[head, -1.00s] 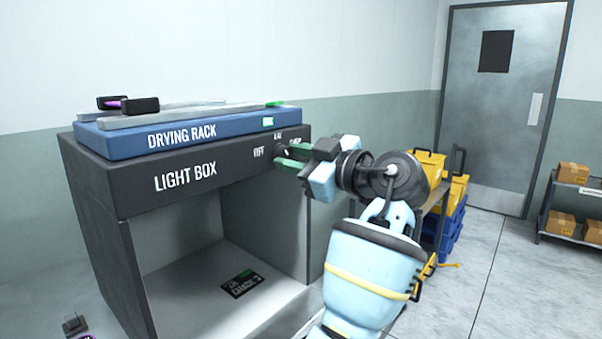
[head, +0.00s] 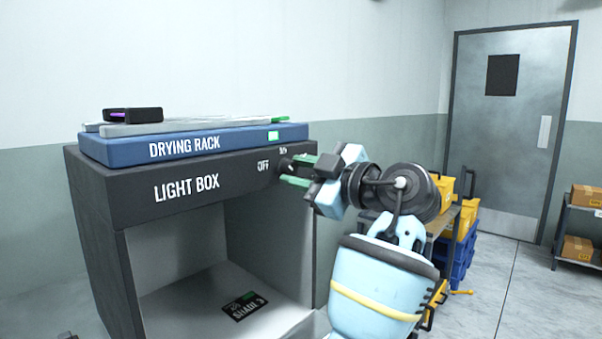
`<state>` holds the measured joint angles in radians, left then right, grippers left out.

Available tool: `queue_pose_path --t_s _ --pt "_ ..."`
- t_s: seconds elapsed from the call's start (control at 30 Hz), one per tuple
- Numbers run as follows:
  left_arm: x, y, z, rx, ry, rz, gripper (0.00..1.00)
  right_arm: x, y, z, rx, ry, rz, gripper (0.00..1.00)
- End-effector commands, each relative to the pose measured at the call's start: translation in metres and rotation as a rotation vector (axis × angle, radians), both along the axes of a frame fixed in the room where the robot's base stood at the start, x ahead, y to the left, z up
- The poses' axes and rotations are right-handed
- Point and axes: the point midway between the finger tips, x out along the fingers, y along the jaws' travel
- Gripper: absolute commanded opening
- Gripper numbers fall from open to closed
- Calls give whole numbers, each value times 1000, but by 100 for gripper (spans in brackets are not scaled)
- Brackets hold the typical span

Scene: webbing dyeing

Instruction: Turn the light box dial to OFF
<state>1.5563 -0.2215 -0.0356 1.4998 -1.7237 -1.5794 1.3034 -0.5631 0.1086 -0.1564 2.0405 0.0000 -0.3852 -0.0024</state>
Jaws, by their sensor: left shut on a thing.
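The light box (head: 130,200) is a dark open-fronted cabinet at the left. Its dial (head: 284,165) is a small dark knob at the right of the front panel, with the label OFF (head: 263,166) to its left. Other labels above and right of it are partly hidden by my gripper. My left gripper (head: 288,171) reaches in from the right, its green fingers shut on the dial. The dial's pointer direction cannot be made out. My right gripper is not in view.
A blue drying rack (head: 190,148) lies on top of the light box, with grey strips and a dark-and-purple item (head: 132,115) on it. A dark labelled card (head: 245,306) lies inside the box. Yellow and blue bins (head: 462,245) stand on the right. Floor before the door is clear.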

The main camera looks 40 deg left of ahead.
Motion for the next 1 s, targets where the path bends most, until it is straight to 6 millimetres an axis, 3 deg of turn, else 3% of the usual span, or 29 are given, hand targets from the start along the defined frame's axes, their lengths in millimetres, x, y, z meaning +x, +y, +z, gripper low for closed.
queue_pose_path --t_s 0.03,0.2,0.57,1.0 --pt "0 0 2 3 -4 0 30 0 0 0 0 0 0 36" --pt "0 0 1 2 -2 1 51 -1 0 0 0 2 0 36" --pt "0 -6 0 1 0 -3 51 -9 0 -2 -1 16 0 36" --pt "-5 -68 0 2 0 -2 51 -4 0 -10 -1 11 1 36"
